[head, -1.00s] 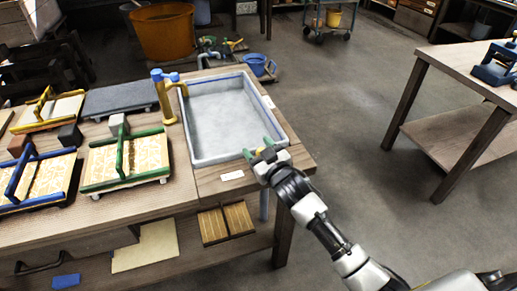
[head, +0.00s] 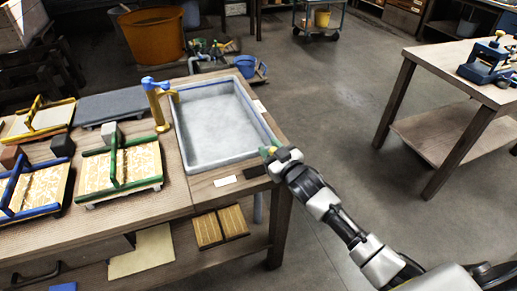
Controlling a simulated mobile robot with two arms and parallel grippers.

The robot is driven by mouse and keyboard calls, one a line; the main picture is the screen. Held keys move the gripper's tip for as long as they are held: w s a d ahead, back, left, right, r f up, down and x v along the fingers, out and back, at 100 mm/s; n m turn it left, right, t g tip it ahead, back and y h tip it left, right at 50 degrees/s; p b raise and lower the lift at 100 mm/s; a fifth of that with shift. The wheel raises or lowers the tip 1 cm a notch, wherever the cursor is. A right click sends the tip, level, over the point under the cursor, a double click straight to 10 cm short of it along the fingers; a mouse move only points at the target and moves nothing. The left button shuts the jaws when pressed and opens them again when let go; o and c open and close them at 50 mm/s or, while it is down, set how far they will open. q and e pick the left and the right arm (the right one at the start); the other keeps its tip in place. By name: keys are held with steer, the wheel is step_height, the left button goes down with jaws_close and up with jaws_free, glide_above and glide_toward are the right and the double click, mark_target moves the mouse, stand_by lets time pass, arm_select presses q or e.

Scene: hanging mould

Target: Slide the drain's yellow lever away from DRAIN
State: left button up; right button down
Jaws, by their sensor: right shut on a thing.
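The basin (head: 222,163) is a grey, blue-rimmed sink set into the right end of the wooden bench. My right gripper (head: 268,151) is at the basin's near right corner, its green fingertips close together. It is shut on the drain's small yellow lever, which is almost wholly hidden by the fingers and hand. A white label (head: 225,181) and a dark label (head: 254,172) lie on the bench just in front of the basin; their lettering is too small to read. My left gripper is not in view.
A yellow tap with a blue handle (head: 155,85) stands at the basin's back left. Moulds with green (head: 118,165) and blue (head: 35,185) frames lie on the bench to the left. Open floor lies right of the bench, before another table (head: 470,85).

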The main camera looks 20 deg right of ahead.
steer(key=shift+d, duration=0.15)
steer(key=c, duration=0.8)
jaws_free()
steer(key=shift+d, duration=0.2)
steer(key=shift+s+a, duration=0.1)
steer(key=shift+s, duration=0.35)
steer(key=v, duration=1)
steer(key=shift+w, duration=0.1)
